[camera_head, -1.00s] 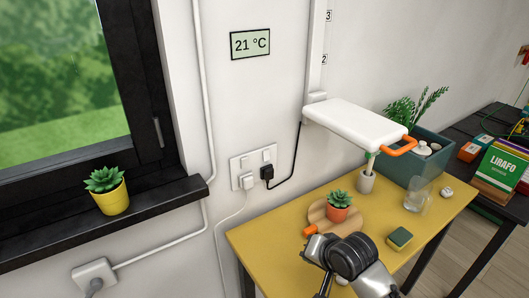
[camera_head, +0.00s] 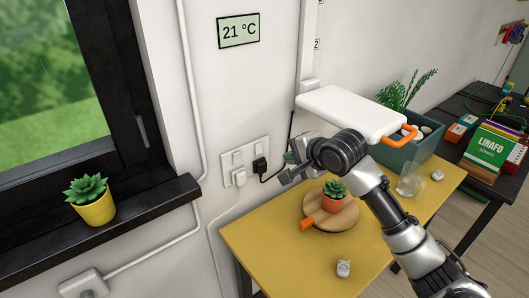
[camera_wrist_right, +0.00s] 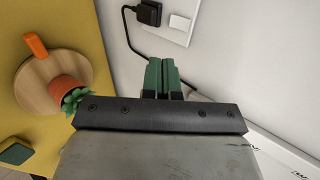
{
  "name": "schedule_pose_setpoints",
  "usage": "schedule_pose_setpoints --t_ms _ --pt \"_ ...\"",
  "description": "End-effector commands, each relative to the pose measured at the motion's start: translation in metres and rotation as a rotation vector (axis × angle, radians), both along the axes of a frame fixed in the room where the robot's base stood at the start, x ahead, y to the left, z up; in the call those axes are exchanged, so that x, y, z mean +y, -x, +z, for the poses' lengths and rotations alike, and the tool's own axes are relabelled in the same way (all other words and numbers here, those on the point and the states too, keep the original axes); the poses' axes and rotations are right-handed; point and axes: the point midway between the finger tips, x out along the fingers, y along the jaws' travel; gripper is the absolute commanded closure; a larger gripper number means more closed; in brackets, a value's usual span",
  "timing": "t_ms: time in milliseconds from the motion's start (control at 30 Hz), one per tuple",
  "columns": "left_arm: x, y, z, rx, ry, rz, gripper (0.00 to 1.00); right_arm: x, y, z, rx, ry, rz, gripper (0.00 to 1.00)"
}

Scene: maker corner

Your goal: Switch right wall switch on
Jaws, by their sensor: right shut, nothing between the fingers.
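The wall switch and socket plate (camera_head: 248,160) is on the white wall above the yellow table. It has two rockers; the right wall switch (camera_head: 258,148) sits above a black plug (camera_head: 261,165). In the right wrist view the right switch (camera_wrist_right: 180,22) shows as a white rocker beside the black plug (camera_wrist_right: 149,13). My right gripper (camera_head: 289,157) is shut and empty, to the right of the plate and apart from it. Its green fingertips (camera_wrist_right: 163,70) point toward the plate in the wrist view. I cannot tell the rocker's position. My left gripper is not in view.
The yellow table (camera_head: 275,265) holds a round board (camera_head: 345,219) with a potted succulent (camera_head: 333,197) and a glass (camera_head: 410,183). The black cable hangs near the fingers. A window ledge (camera_head: 130,218) is at left.

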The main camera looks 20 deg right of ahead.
Motion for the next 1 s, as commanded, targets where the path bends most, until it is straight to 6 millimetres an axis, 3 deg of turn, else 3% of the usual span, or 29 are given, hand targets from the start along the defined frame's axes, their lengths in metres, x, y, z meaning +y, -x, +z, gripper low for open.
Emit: schedule_pose_setpoints --t_ms 467,700,1000 --pt "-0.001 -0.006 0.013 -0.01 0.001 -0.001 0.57 0.026 -0.069 -0.051 0.002 0.001 0.001 1.0" --pt "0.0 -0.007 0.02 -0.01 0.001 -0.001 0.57 0.036 -0.096 -0.053 0.0 0.001 0.002 1.0" --pt "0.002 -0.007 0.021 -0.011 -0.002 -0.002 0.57 0.039 -0.104 -0.056 -0.001 0.002 0.002 1.0"
